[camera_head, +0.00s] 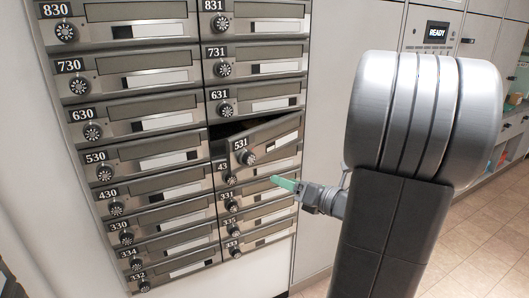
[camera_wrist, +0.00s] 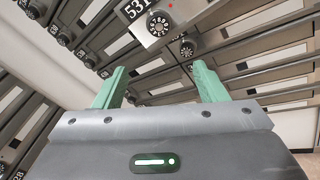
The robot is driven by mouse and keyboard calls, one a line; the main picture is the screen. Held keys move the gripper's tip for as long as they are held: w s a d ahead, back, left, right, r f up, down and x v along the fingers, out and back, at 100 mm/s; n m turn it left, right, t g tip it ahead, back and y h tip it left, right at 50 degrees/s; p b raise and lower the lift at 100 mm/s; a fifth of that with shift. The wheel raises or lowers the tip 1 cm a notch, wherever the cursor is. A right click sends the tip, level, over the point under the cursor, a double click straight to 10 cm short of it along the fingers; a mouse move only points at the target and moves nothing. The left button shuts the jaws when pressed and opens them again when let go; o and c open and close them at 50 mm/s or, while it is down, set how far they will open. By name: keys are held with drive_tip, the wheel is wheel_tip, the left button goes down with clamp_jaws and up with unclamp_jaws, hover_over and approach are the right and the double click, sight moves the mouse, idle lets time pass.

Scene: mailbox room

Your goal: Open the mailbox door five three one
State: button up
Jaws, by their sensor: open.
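Mailbox door 531 (camera_head: 272,138) is in the right column of the mailbox bank. It stands ajar, tilted out of line with the other doors, and a dark gap shows along its upper edge. Its round dial (camera_head: 248,158) is beside the number plate; in the wrist view the 531 dial (camera_wrist: 158,23) is at the top, beyond the fingers. My gripper (camera_head: 277,181) has green fingers and is just below door 531, in front of the lower doors. In the wrist view the fingers (camera_wrist: 158,75) are spread apart with nothing between them. The hinge of the door is hidden.
Door 631 (camera_head: 262,101) above and door 331 (camera_head: 262,197) below are shut. A left column of shut doors, such as 530 (camera_head: 150,161), stands alongside. A grey cabinet with a READY display (camera_head: 437,31) is at the back right. Tiled floor (camera_head: 480,245) is clear at the right.

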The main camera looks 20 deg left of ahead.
sight(252, 159)
drive_tip(key=shift+m, duration=0.3)
drive_tip(key=x, duration=0.4)
drive_tip(key=r+x, duration=0.1)
drive_tip(key=x, duration=0.4)
drive_tip(key=w+r+x, duration=0.1)
drive_tip(key=x, duration=0.4)
drive_tip(key=shift+w+p, duration=0.15)
drive_tip(key=shift+p, duration=0.15)
drive_tip(key=shift+c, duration=0.5)
